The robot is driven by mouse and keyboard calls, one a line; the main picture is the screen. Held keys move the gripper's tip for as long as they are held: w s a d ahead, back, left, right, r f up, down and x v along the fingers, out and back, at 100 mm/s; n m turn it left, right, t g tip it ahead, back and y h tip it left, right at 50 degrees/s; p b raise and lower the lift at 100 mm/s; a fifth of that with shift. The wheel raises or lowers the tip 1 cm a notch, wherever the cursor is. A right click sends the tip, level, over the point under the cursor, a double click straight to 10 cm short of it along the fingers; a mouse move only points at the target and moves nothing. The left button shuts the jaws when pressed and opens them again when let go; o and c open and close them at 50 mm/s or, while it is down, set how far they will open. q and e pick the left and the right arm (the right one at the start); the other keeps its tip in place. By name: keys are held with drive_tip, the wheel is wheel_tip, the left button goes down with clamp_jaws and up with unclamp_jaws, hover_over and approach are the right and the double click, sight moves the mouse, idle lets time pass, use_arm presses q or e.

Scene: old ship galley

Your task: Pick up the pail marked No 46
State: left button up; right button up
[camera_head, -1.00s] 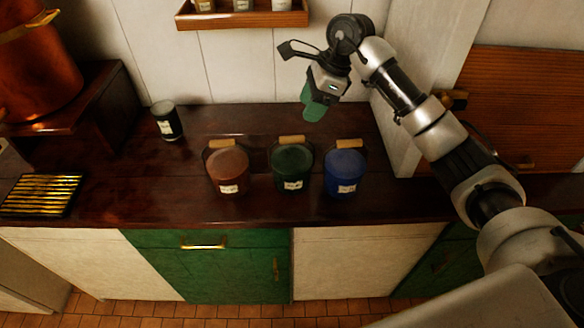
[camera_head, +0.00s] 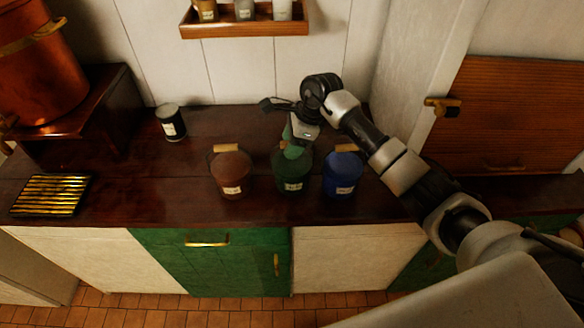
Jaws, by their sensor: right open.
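Three lidded pails with wooden handle grips stand in a row on the dark wooden counter (camera_head: 120,205): a brown-red pail (camera_head: 231,173), a green pail (camera_head: 291,179) and a blue pail (camera_head: 342,176). Each has a small pale label, too small to read, so I cannot tell which is No 46. My right gripper (camera_head: 292,150) is open, with green fingers pointing down at the top of the green pail. It hides the green pail's handle, and I cannot tell whether it touches it. My left gripper is not in view.
A dark canister (camera_head: 171,123) stands at the back left. A brass-slatted rack (camera_head: 51,195) lies at the left, below a large copper pot (camera_head: 40,75) on a raised wooden stand. A wall shelf (camera_head: 245,29) holds jars. The counter in front of the pails is clear.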

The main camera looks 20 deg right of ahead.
clamp_jaws()
drive_tip(key=shift+r, duration=0.15)
idle(1.2)
